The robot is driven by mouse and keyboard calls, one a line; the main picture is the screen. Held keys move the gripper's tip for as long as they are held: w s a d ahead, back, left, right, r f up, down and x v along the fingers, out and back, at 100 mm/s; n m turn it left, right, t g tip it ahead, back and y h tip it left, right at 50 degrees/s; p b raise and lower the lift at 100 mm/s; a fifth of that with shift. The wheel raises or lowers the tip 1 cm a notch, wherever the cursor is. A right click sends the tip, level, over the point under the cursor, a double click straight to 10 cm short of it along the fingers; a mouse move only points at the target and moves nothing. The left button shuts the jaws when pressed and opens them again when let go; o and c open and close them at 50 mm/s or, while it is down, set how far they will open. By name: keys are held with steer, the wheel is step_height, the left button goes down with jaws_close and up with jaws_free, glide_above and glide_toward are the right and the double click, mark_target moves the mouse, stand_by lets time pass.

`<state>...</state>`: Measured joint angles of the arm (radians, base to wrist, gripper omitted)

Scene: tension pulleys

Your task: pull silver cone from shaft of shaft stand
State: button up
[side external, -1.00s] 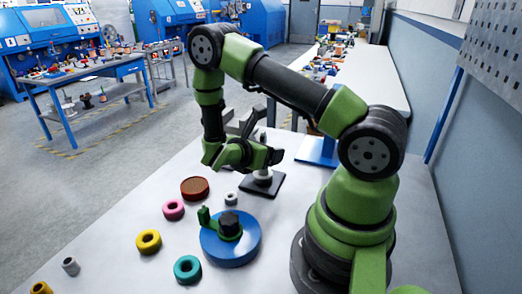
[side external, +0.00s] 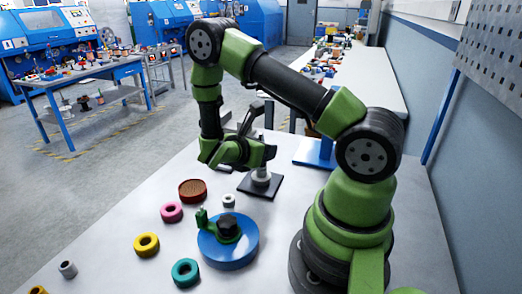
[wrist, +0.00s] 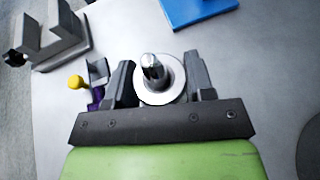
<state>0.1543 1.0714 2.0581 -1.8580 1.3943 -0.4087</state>
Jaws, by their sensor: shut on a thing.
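The silver cone (wrist: 174,88) shows in the wrist view as a pale round ring around the metal shaft (wrist: 152,66). My gripper (wrist: 160,82) has one dark finger on either side of it and is shut on it. The shaft still shows through the middle of the ring. In the side view my gripper (side external: 264,154) is above the shaft stand, whose dark square base (side external: 272,187) rests on the table. A pale collar (side external: 261,177) shows below the gripper; the held cone is mostly hidden by the gripper there.
A blue disc with a green handle (side external: 228,251), a brown ring (side external: 193,190), a small grey ring (side external: 228,201) and pink, yellow and teal rings lie on the table nearer the camera. A blue stand (side external: 317,152) is behind. A grey bracket (wrist: 55,42) shows in the wrist view.

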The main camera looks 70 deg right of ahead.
mark_target(261, 133)
steer(key=shift+r, duration=1.2)
stand_by(0.6)
steer(key=shift+r, duration=1.75)
steer(key=shift+r, duration=1)
steer(key=shift+r, duration=2)
